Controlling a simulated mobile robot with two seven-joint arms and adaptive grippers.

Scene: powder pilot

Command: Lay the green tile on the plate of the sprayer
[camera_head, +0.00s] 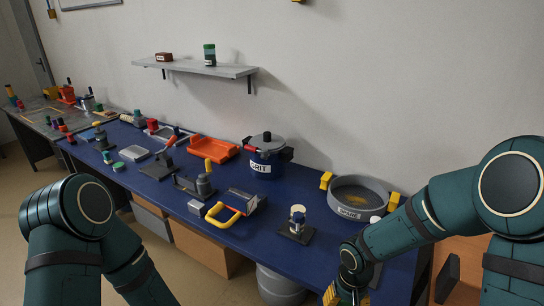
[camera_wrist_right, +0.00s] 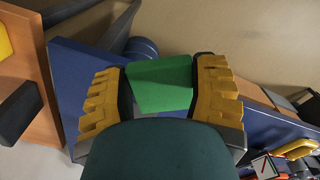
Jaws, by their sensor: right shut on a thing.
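The green tile (camera_wrist_right: 160,84) sits between the yellow fingers of my right gripper (camera_wrist_right: 162,92) in the right wrist view, and the fingers press on its two sides. In the head view my right gripper (camera_head: 345,294) is at the bottom edge, low by the front of the blue table, and the tile cannot be made out there. A device with a dark square plate (camera_head: 294,234) and a small white-topped upright part stands on the table, up and left of this gripper. I cannot tell for sure whether it is the sprayer. My left gripper is out of view.
A grey round pan (camera_head: 374,199) with yellow handles stands behind my right forearm. A grey bin (camera_head: 279,287) is below the table's front edge.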

